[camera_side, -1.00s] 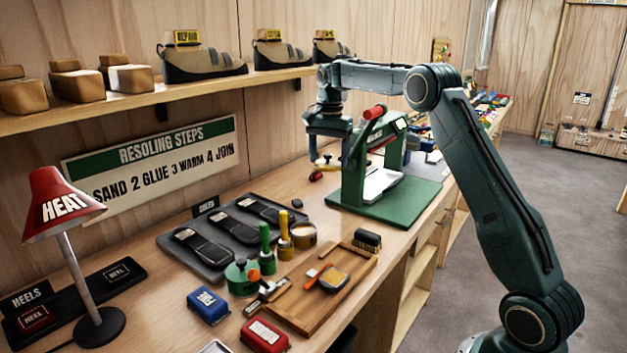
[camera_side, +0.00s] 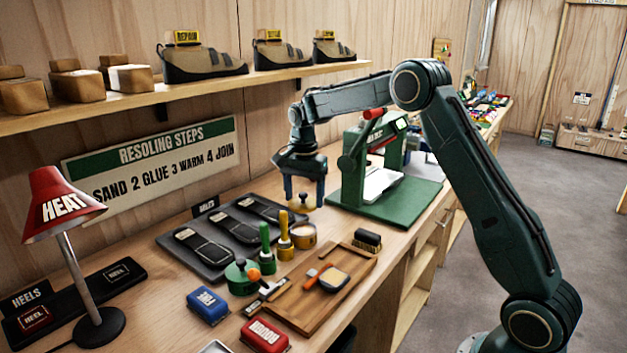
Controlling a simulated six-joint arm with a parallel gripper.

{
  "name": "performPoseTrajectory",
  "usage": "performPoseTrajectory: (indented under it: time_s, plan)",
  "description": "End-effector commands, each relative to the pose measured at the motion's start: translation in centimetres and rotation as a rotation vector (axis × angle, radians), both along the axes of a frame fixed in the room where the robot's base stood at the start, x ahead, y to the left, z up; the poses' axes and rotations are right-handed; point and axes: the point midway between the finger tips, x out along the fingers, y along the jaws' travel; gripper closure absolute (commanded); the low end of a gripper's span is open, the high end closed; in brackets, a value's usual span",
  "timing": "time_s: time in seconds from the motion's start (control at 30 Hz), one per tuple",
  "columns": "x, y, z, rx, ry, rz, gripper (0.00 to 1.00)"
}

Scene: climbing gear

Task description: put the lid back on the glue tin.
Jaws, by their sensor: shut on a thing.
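My gripper (camera_side: 304,191) points down above the bench, its two blue fingers on either side of a small lid (camera_side: 304,204) with a dark knob. It is shut on this lid and holds it in the air. A short round tan tin (camera_side: 302,236), seemingly the open glue tin, stands on the bench below the lid, clearly apart from it. The inside of the tin is too small to make out.
A yellow-handled brush pot (camera_side: 285,248) and a green pot (camera_side: 241,276) stand left of the tin. A dark sole tray (camera_side: 180,258) lies behind them. A wooden tray (camera_side: 330,305) with tools lies in front. A green press (camera_side: 375,165) stands close on the right.

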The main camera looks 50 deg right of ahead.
Motion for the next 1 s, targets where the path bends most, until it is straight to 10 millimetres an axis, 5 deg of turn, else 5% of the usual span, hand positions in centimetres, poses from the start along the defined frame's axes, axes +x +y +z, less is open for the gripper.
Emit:
performPoseTrajectory:
  time_s: [1.0]
  plan:
    - [0.0,0.0,-5.7,0.001,0.002,0.0,0.52]
